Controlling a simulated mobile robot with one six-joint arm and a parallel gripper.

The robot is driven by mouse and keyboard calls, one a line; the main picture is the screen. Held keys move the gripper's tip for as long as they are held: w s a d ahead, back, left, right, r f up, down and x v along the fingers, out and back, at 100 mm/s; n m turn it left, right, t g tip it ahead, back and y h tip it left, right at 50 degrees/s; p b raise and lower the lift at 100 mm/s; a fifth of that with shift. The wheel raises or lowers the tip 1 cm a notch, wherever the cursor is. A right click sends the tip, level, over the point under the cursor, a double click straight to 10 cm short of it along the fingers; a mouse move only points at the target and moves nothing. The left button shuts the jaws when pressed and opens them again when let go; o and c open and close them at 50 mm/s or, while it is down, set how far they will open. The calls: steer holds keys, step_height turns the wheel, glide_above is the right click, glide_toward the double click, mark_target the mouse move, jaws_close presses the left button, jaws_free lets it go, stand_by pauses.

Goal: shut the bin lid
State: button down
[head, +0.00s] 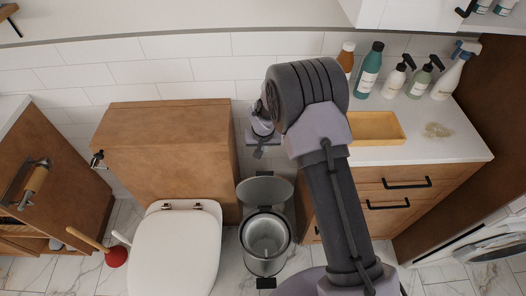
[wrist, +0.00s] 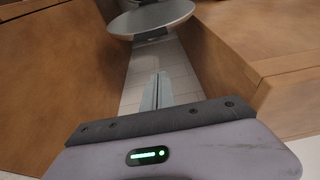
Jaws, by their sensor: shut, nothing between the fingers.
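The metal pedal bin (head: 266,262) stands on the floor between the toilet and the wooden vanity. Its round lid (head: 265,188) is open, tilted up at the back of the rim, and the inside of the bin shows. In the wrist view the lid (wrist: 152,20) is at the top, ahead of the fingertips, with a gap between them. My gripper (head: 258,153) is above and behind the raised lid, pointing down, apart from it. In the wrist view the fingers of my gripper (wrist: 158,76) are together and empty.
The toilet (head: 176,250) and its wooden cistern box (head: 168,140) are left of the bin. The vanity (head: 390,190) is close on the right, with several bottles and a yellow tray (head: 377,128) on top. A red plunger (head: 116,257) stands at the left.

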steer(key=shift+s+f+b, duration=0.2)
steer(key=shift+f+b, duration=0.65)
steer(key=shift+f, duration=0.65)
steer(key=shift+s+f+b, duration=0.25)
steer(key=shift+f+b, duration=0.6)
steer(key=shift+f, duration=0.7)
steer(key=shift+s+f+b, duration=0.2)
steer(key=shift+f+b, duration=0.65)
steer(key=shift+f, duration=0.65)
steer(key=shift+d, duration=0.15)
